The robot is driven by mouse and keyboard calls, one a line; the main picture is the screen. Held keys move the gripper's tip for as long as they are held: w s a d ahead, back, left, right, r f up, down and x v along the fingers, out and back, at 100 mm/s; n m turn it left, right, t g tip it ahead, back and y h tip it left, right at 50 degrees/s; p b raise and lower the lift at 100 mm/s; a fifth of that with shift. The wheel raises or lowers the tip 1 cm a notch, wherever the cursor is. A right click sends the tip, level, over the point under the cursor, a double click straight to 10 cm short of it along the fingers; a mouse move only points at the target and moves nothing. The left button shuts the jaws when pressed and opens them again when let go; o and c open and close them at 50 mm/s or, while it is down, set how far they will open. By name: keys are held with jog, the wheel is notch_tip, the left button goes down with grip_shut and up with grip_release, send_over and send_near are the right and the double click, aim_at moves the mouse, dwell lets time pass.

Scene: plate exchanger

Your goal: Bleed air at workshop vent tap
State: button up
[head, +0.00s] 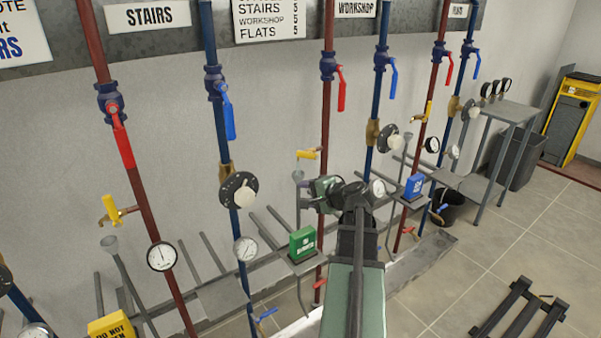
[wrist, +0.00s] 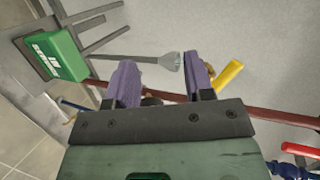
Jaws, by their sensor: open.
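The workshop vent tap has a yellow handle (head: 308,154) on the red pipe (head: 326,120) left of the WORKSHOP sign (head: 357,8). The handle also shows in the wrist view (wrist: 229,76), just beyond and right of the right finger. A grey funnel (head: 297,177) stands below the tap; in the wrist view its cup (wrist: 170,62) appears between the fingers. My gripper (head: 308,190) is open and empty, with purple pads (wrist: 160,76), close below the tap. It does not visibly hold anything. The brass tap body is partly hidden behind the right finger.
A green box (head: 302,244) sits on a shelf below my gripper, and a blue box (head: 414,186) is farther right. Red (head: 341,88) and blue (head: 393,77) valve levers are above. A dial gauge (head: 378,187) is near my wrist.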

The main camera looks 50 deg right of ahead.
aim_at(305, 156)
jog(key=d+r+m+t+h, duration=0.4)
jog(key=d+r+m+h, duration=0.15)
jog(key=m, duration=0.25)
jog(key=shift+n+y, duration=0.3)
jog(key=shift+y, duration=0.15)
jog(key=x, duration=1.1)
jog(key=shift+w+d+r+p, duration=0.15)
jog(key=shift+w+d+p, duration=0.05)
jog(key=shift+w+p, duration=0.1)
jog(key=shift+s, duration=0.1)
grip_shut()
